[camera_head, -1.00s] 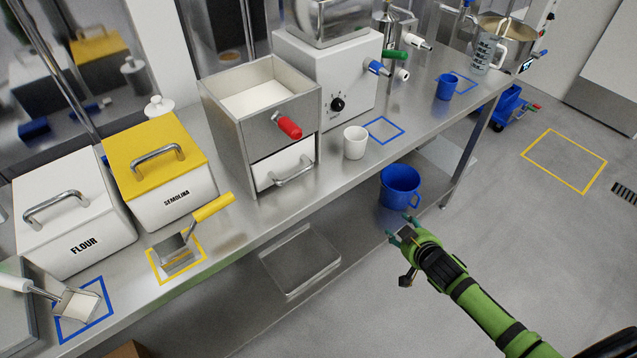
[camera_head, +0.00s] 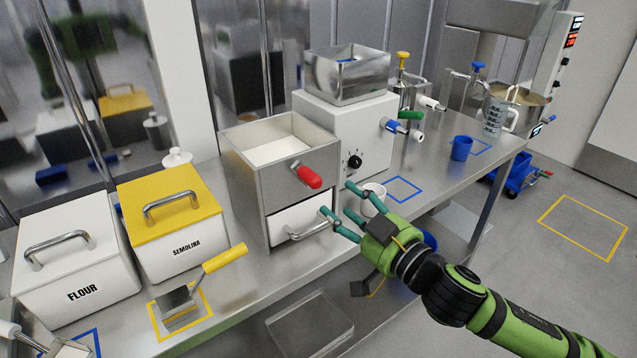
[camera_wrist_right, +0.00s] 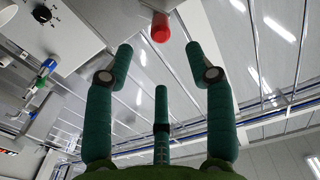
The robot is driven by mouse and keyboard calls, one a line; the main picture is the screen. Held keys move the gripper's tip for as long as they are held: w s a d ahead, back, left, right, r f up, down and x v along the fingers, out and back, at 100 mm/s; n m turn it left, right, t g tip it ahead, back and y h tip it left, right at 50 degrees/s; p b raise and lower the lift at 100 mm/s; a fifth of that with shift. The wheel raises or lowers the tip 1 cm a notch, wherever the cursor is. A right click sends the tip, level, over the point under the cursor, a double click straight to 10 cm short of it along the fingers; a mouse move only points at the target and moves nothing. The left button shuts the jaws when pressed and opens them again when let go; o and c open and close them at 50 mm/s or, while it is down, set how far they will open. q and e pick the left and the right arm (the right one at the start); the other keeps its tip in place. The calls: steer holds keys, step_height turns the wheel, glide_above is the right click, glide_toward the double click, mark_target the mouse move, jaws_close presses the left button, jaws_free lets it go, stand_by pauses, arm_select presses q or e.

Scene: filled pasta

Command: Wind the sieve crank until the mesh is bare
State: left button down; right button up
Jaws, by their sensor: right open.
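The sieve (camera_head: 238,170) is a steel box on the bench with pale flour-like material (camera_head: 270,151) covering its top, so the mesh is hidden. Its crank has a red handle (camera_head: 309,177) sticking out of the front. Below it is a white drawer (camera_head: 297,222) with a metal pull. My right gripper (camera_head: 341,207) is open and empty, in front of the drawer, below and right of the red handle. In the right wrist view the red handle (camera_wrist_right: 160,28) shows beyond the spread fingers (camera_wrist_right: 160,75), apart from them. My left gripper is not in view.
A white cup (camera_head: 373,192) stands close behind my right gripper. A white machine (camera_head: 340,130) stands right of the sieve. Semolina (camera_head: 180,250) and flour (camera_head: 80,285) bins and a yellow-handled scoop (camera_head: 225,258) are to the left.

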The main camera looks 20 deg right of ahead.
mark_target(318, 185)
steer(key=shift+p+x, duration=0.8)
steer(key=shift+x, duration=4.5)
steer(key=shift+s+a, duration=0.1)
steer(key=shift+f, duration=0.1)
steer(key=c, duration=1)
